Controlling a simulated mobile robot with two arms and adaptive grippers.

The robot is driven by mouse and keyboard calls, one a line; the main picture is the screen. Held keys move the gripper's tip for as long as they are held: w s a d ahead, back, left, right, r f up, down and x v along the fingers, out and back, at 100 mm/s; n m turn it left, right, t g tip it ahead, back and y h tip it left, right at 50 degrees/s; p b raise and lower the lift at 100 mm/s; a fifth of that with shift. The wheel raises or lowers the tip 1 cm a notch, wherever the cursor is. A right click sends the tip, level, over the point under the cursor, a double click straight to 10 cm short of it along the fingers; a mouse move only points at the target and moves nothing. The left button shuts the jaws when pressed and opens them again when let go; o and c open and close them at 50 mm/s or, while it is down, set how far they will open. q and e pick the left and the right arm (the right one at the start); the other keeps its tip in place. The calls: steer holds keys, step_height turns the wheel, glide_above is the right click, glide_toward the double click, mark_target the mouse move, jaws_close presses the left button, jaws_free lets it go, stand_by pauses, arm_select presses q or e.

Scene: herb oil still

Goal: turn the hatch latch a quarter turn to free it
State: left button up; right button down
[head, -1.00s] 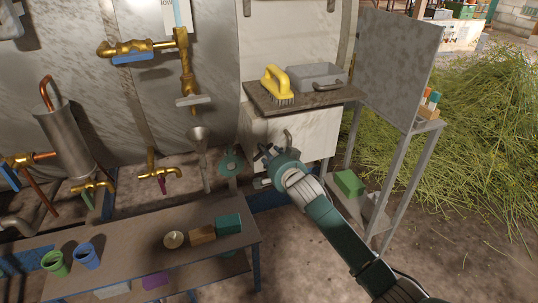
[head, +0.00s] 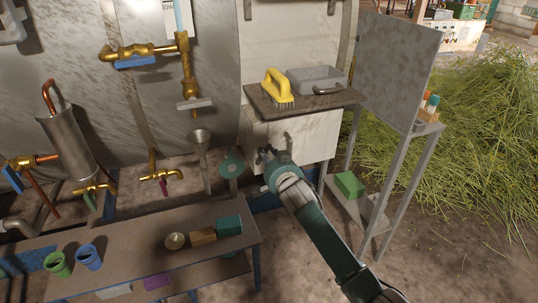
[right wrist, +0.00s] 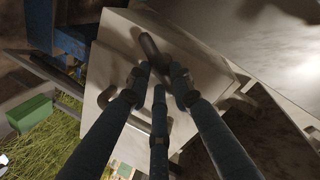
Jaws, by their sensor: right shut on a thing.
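The white hatch (head: 318,135) is the pale box front under a dark shelf; it also shows in the right wrist view (right wrist: 112,68). The latch (right wrist: 151,47) is a short dark bar on its face, lying at a slant in the right wrist view. My right gripper (right wrist: 158,75) is shut on the latch, its dark fingers on both sides of the bar, whose far end sticks out. In the head view my right gripper (head: 268,157) is at the hatch's lower left and hides the latch. A grey bent handle (right wrist: 107,96) is beside the fingers. My left gripper is not in view.
A yellow brush (head: 278,87) and a grey box (head: 316,79) sit on the shelf (head: 262,98) above the hatch. A grey panel (head: 393,65) and stand are at right. A low bench (head: 125,257) with cups and blocks is at lower left.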

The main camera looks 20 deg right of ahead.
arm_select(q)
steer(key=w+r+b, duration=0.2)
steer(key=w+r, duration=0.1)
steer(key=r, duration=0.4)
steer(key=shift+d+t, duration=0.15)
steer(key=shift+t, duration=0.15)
arm_select(e)
steer(key=shift+a+r+n+t+h, duration=0.15)
steer(key=shift+n+h, duration=0.2)
steer(key=shift+n, duration=0.65)
steer(key=shift+a+f+n+t+h, duration=0.15)
steer(key=shift+n+h, duration=0.25)
steer(key=shift+n, duration=0.6)
steer(key=shift+a+r+n+t+h, duration=0.1)
steer(key=shift+r+n+t+h, duration=0.2)
steer(key=shift+n, duration=0.7)
steer(key=shift+f, duration=0.15)
steer(key=c, duration=1.5)
jaws_free()
